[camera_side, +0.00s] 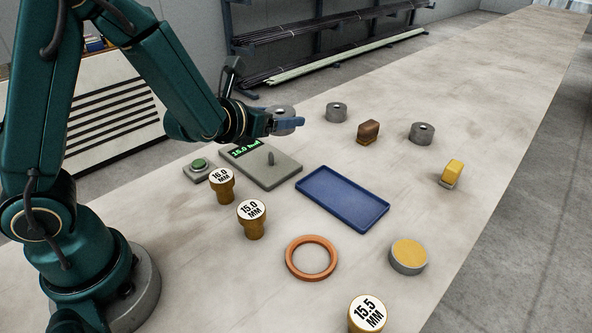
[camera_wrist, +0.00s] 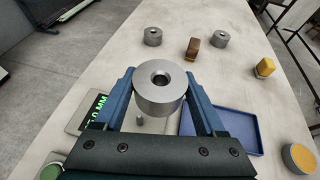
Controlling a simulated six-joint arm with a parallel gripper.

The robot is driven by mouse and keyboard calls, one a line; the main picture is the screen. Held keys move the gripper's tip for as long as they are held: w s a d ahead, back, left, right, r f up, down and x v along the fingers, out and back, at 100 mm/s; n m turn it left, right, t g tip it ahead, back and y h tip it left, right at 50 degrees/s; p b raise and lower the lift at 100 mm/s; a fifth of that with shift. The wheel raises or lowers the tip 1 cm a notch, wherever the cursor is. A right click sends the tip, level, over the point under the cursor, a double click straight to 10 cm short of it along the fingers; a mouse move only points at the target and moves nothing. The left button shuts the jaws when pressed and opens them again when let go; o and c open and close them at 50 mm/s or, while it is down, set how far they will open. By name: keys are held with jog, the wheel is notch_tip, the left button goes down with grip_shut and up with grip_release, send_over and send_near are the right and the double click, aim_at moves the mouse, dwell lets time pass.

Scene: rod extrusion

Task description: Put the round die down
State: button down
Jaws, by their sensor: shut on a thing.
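The round die is a grey steel cylinder with a hole through its middle. In the wrist view the die (camera_wrist: 159,92) sits between the two blue fingers of my gripper (camera_wrist: 160,100), which are shut on it. In the side view the die (camera_side: 284,113) is held in my gripper (camera_side: 284,122) above the table, partly hidden by a blue finger. Below and nearer stands a grey gauge block (camera_side: 262,168) with a short upright pin (camera_side: 271,158) and a green display that seems to read 15.0 or 16.0 mm.
A blue tray (camera_side: 342,198) lies empty right of the gauge. Two similar grey dies (camera_side: 336,112) (camera_side: 422,133), a brown block (camera_side: 368,131) and a yellow-topped piece (camera_side: 452,173) stand farther off. Labelled brass plugs (camera_side: 251,218), an orange ring (camera_side: 312,258) and a round tin (camera_side: 408,257) are nearer.

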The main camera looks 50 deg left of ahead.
jog(key=shift+s+d+f+m+h, duration=0.15)
jog(key=shift+d+m+h, duration=0.3)
jog(key=shift+d, duration=0.25)
send_over(346, 179)
jog(key=s, duration=0.4)
jog(key=f, duration=0.7)
jog(key=shift+s+d, duration=0.2)
jog(key=shift+d, duration=0.2)
jog(key=shift+f, duration=1.8)
jog(key=shift+f, duration=0.1)
jog(key=shift+f, duration=0.1)
grip_release()
